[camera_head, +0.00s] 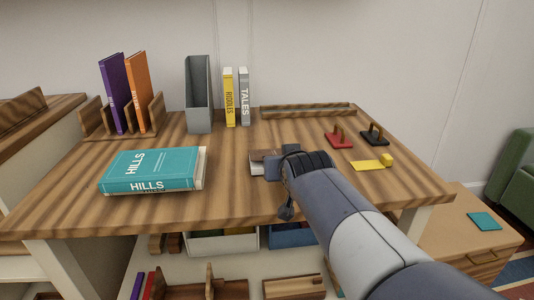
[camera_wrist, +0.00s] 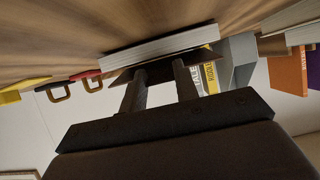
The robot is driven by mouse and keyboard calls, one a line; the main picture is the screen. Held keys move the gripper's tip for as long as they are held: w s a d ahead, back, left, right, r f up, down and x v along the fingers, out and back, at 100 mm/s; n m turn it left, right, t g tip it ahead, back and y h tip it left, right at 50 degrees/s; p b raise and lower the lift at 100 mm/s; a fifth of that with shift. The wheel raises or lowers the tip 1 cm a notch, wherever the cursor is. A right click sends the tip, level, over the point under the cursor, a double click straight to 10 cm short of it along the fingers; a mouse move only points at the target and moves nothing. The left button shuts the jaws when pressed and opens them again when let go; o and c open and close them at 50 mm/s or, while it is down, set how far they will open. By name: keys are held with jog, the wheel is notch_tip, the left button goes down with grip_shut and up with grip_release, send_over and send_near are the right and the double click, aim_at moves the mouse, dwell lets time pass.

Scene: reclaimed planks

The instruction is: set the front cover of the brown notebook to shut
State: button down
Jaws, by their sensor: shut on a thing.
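The brown notebook (camera_head: 257,155) lies on the plank desk, partly hidden behind my gripper (camera_head: 281,164) in the head view. In the wrist view, which is upside down, its white page block (camera_wrist: 160,46) lies against the desk top. Its thin dark brown cover (camera_wrist: 206,52) stands a little apart from the pages, at a slight angle. My gripper (camera_wrist: 158,72) has its two fingertips at the cover's edge and is shut on the cover. The fingertips partly hide the cover, so the exact contact cannot be made out.
A teal HILLS book (camera_head: 150,168) lies to the left. A grey file holder (camera_head: 199,95), a yellow book (camera_head: 229,97) and a grey book (camera_head: 244,97) stand behind. Red (camera_head: 338,139) and black (camera_head: 374,136) handled pieces and a yellow piece (camera_head: 368,166) lie to the right. The desk's front is clear.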

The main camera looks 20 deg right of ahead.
jog(key=shift+s+f+b, duration=0.2)
jog(key=shift+f+b, duration=0.15)
jog(key=shift+f, duration=0.65)
jog(key=c, duration=1.1)
grip_release()
jog(key=shift+w+r, duration=0.1)
jog(key=shift+r, duration=0.05)
jog(key=shift+r, duration=0.15)
